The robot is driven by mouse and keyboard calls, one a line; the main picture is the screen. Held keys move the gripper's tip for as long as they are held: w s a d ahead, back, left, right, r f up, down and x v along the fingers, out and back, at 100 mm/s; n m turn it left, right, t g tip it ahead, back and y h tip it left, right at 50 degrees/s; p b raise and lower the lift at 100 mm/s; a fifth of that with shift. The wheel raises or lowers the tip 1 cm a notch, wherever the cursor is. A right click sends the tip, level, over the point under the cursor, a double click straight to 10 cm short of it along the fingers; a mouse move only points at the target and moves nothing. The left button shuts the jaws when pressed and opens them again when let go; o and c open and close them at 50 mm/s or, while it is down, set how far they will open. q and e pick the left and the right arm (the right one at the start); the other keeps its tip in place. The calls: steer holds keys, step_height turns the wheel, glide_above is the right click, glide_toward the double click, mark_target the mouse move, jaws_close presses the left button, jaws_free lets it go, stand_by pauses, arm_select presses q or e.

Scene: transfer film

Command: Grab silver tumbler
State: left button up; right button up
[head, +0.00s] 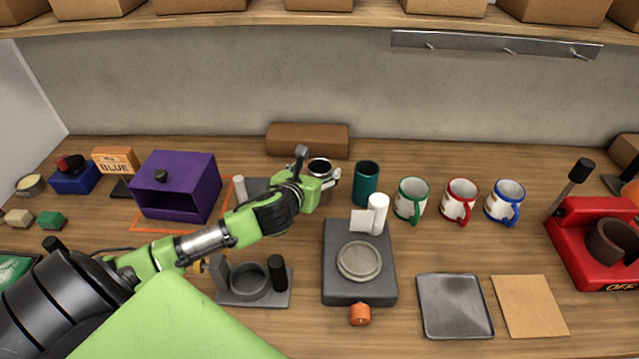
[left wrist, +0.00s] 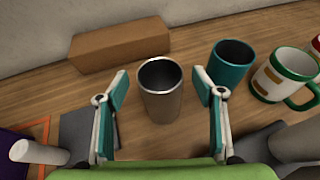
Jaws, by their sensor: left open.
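The silver tumbler (left wrist: 161,100) stands upright on the wooden counter, open at the top, in the left wrist view. In the head view the silver tumbler (head: 319,169) is partly hidden behind my left gripper (head: 321,180). In the left wrist view my left gripper (left wrist: 160,92) is open and empty, with one finger on each side of the tumbler in the picture. The fingers look apart from the tumbler's sides; how far the tumbler is between them in depth is hard to tell. My right gripper is not in view.
A teal tumbler (head: 366,186) stands close on the right, then a green-handled mug (head: 410,201). A brown box (head: 307,139) lies behind. A white cylinder (head: 377,213) stands on a grey scale-like device (head: 358,284). A purple box (head: 180,186) is at left.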

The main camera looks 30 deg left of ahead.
arm_select(q)
steer(key=shift+x, duration=1.4)
steer(key=c, duration=1.7)
steer(key=shift+r, duration=0.1)
